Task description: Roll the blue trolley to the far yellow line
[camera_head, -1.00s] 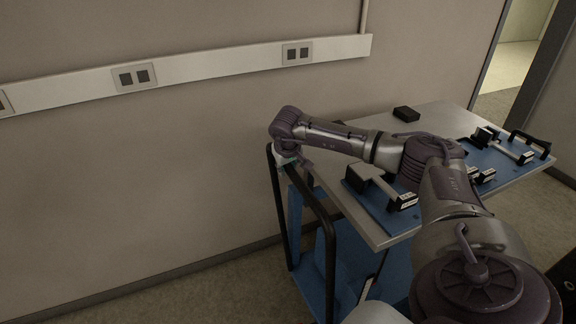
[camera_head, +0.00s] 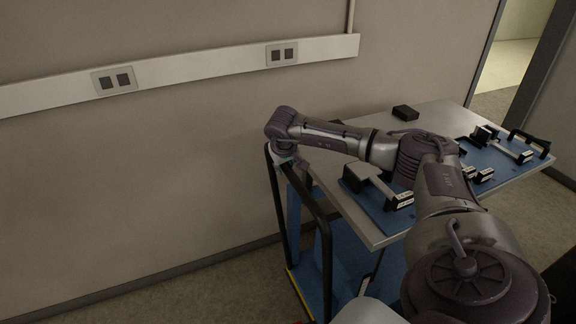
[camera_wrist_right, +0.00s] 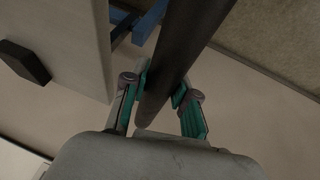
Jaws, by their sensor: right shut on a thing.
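The blue trolley (camera_head: 308,262) stands along the wall, with a black tubular handle (camera_head: 326,245) at its left end and a grey top (camera_head: 375,238). My right gripper (camera_head: 284,160) is at the upper far corner of this handle. In the right wrist view its teal-padded fingers (camera_wrist_right: 160,97) are shut around the dark handle bar (camera_wrist_right: 185,45). A thin yellow line (camera_head: 297,290) shows low at the left edge of the trolley's base; whether it lies on the floor is hard to tell. My left gripper is out of view.
Blue boards with metal-and-black fixtures (camera_head: 376,186) and a small black box (camera_head: 405,112) lie on the trolley's top. The wall with a socket rail (camera_head: 190,70) runs close behind. A doorway (camera_head: 510,62) opens at the upper right. Carpet (camera_head: 215,285) is clear at left.

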